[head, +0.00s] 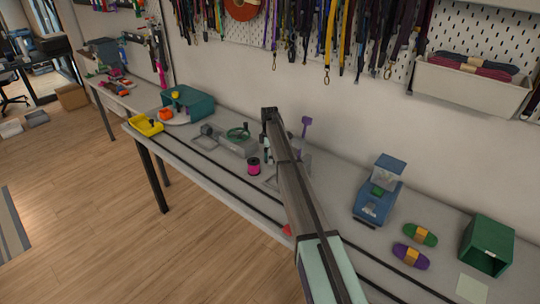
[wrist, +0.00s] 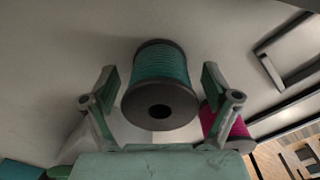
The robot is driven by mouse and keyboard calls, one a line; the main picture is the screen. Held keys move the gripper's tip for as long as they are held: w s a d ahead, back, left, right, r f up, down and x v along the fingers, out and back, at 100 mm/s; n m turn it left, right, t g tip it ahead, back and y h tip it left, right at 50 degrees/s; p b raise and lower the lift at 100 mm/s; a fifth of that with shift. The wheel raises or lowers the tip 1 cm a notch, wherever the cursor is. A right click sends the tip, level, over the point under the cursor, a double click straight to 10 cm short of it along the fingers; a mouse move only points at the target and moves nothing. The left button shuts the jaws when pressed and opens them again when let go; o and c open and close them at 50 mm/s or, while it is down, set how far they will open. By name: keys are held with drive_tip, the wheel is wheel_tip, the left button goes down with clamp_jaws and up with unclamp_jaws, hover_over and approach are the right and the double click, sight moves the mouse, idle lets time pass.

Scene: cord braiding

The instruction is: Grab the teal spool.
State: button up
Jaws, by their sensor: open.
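The teal spool (wrist: 160,65), with dark flanges and teal cord, stands out in the middle of the wrist view with one flange facing the camera. My gripper (wrist: 160,82) is open, with one finger on each side of the spool. A gap shows between each finger and the spool, and I see no contact. In the head view my arm covers most of the place where the gripper works, and I cannot make out the teal spool clearly there.
A pink spool (head: 253,167) stands close by; in the wrist view it (wrist: 222,125) is partly behind the right finger. A grey device with a green coil (head: 238,133) is to the left. A blue machine (head: 379,192) and green box (head: 487,243) stand to the right. A wall is behind.

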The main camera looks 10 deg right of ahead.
drive_tip(key=c, duration=1.3)
drive_tip(key=shift+o, duration=0.2)
drive_tip(key=shift+r, duration=0.15)
